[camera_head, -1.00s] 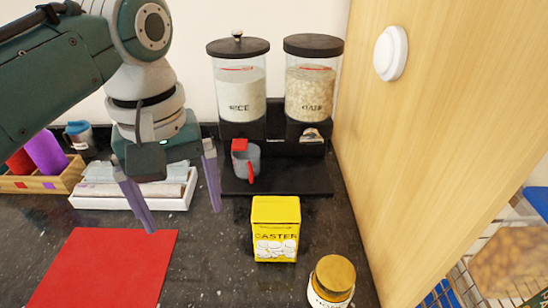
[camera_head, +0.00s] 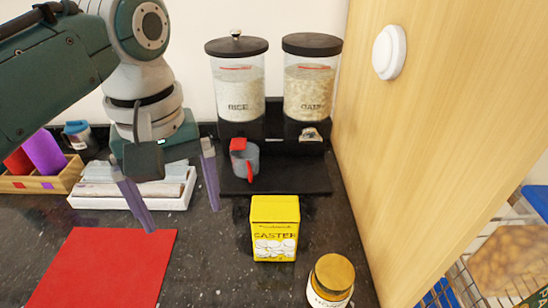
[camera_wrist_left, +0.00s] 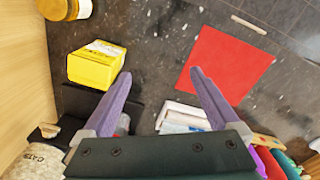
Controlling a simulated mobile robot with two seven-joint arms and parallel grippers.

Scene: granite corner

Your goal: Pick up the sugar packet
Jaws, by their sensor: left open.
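The sugar packet is a yellow box marked CASTER (camera_head: 275,229), upright on the dark speckled counter in the head view. It also shows in the left wrist view (camera_wrist_left: 95,65), just beside one finger of my gripper. My left gripper (camera_head: 182,220) is open and empty, with its two purple fingers pointing down. It hangs above the counter, to the left of the packet and apart from it in the head view. In the left wrist view my gripper (camera_wrist_left: 160,75) has only bare counter between its fingertips. My right gripper does not show.
A gold-lidded jar (camera_head: 331,281) stands right of the packet. Behind are the rice dispenser (camera_head: 238,85), the oats dispenser (camera_head: 310,85) and a cup (camera_head: 245,160) on a black base. A white tray (camera_head: 130,202) and red mat (camera_head: 105,268) lie left. A wooden panel (camera_head: 440,130) bounds the right.

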